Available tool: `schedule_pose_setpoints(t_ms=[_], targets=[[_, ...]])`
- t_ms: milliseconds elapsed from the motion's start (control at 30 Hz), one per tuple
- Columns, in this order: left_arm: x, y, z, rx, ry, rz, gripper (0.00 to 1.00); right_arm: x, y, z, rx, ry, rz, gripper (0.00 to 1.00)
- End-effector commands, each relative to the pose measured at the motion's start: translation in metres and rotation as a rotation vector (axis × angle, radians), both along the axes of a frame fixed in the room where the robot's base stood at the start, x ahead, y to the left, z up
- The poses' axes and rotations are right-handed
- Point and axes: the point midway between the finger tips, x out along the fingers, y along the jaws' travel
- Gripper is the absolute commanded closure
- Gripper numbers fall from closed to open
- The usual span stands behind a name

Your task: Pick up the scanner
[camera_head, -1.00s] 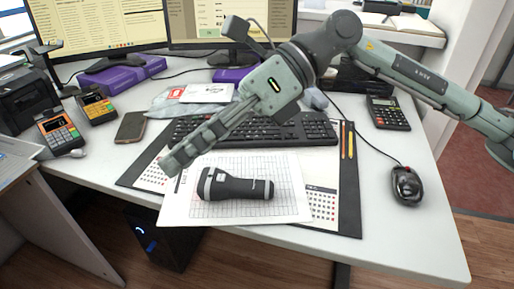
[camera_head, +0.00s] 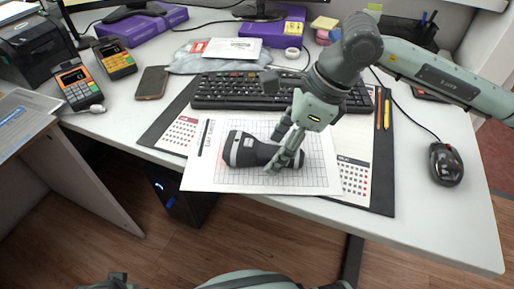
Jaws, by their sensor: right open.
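The scanner (camera_head: 245,149), black with a grey band near its wider left end, lies on its side on a white gridded sheet (camera_head: 215,176) near the desk's front edge. My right gripper (camera_head: 280,154) is open and points down over the scanner's narrower right end, which its fingers partly hide. I cannot tell whether a finger touches the scanner. Dark parts that look like my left gripper (camera_head: 115,281) show at the bottom edge, cut off by the frame. Their state cannot be made out.
The sheet lies on a dark desk mat (camera_head: 380,190), with the keyboard (camera_head: 235,92) behind. A mouse (camera_head: 445,164) sits to the right. Card terminals (camera_head: 76,85) and a phone (camera_head: 152,82) are at the left. The desk's right front is clear.

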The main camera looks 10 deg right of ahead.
Motion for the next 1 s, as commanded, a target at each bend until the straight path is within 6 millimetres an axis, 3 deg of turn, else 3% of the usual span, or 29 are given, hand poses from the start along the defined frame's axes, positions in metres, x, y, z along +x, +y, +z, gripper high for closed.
schedule_pose_setpoints(t_ms=[267,733,1000], targets=[[0.0007,-0.0006,-0.0005,-0.001,-0.002,-0.001,0.60,0.0006,0.0013,-0.0033,0.001,0.000,0.000,0.40],[0.0003,-0.0007,-0.0005,-0.001,0.000,0.000,0.60,0.0006,0.0010,-0.0029,0.001,0.000,0.000,0.98],[0.0002,-0.0005,-0.0005,-0.001,0.000,0.000,0.60,0.0010,0.0011,-0.0016,0.002,-0.002,0.000,1.00]])
